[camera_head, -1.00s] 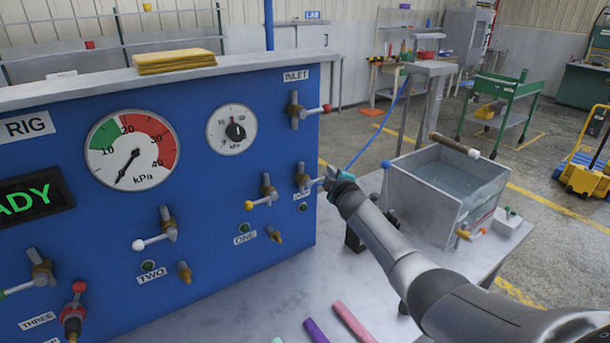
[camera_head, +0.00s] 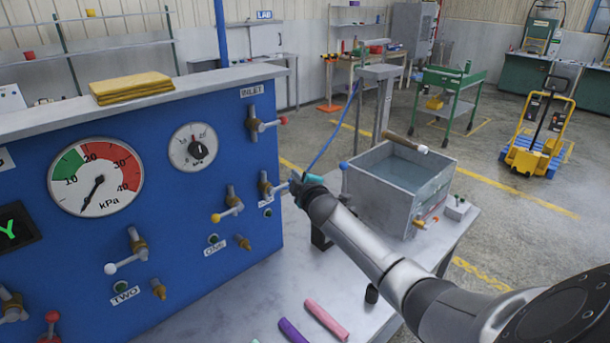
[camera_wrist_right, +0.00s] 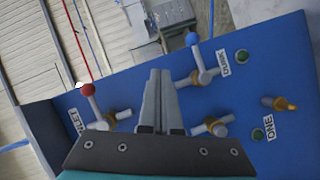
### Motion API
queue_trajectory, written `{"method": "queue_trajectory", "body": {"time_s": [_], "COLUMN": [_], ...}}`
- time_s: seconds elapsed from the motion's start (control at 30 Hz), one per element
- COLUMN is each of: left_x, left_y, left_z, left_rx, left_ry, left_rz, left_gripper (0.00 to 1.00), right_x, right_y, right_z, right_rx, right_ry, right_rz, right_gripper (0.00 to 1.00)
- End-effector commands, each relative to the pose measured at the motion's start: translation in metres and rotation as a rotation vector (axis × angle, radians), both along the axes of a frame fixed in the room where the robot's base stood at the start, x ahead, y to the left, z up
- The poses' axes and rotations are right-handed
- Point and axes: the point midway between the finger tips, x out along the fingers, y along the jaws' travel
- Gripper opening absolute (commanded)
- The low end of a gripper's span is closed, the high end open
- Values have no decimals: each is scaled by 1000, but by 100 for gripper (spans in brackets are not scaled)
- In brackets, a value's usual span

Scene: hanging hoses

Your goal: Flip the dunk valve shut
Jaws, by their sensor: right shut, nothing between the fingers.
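The dunk valve (camera_head: 265,187) is a brass-and-grey valve at the right end of the blue panel. In the right wrist view the dunk valve (camera_wrist_right: 205,76) shows its lever standing out to a blue ball tip, beside its label. In the head view its lever points right, and its tip is hidden by my right gripper. My right gripper (camera_head: 296,183) is shut and empty, right at the lever. In the wrist view its fingers (camera_wrist_right: 160,85) lie left of the lever with a small gap; contact cannot be told from the head view. My left gripper is not in view.
The inlet valve (camera_head: 254,123), with a red tip, sits above; valve one (camera_head: 232,200), with a yellow tip, sits lower left. A water tank (camera_head: 385,210) stands right, behind my arm. A blue hose (camera_head: 335,137) rises behind my gripper. Coloured tubes (camera_head: 325,320) lie on the bench.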

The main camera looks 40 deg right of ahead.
Motion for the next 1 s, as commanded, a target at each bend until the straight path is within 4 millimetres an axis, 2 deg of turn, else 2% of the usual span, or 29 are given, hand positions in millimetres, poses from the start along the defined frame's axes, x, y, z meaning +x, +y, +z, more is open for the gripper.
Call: {"method": "queue_trajectory", "body": {"time_s": [0.3,0.5,1.0], "left_x": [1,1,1], "left_y": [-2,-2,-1], "left_z": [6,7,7], "left_rx": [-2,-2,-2], "left_ry": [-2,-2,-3], "left_rz": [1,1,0], "left_gripper": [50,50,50], "right_x": [-32,-44,-48], "right_y": [5,7,8], "right_z": [13,19,21], "right_rx": [-1,0,0], "right_ry": [0,0,0], "right_rz": [0,0,0], "right_gripper": [0,0,0]}}
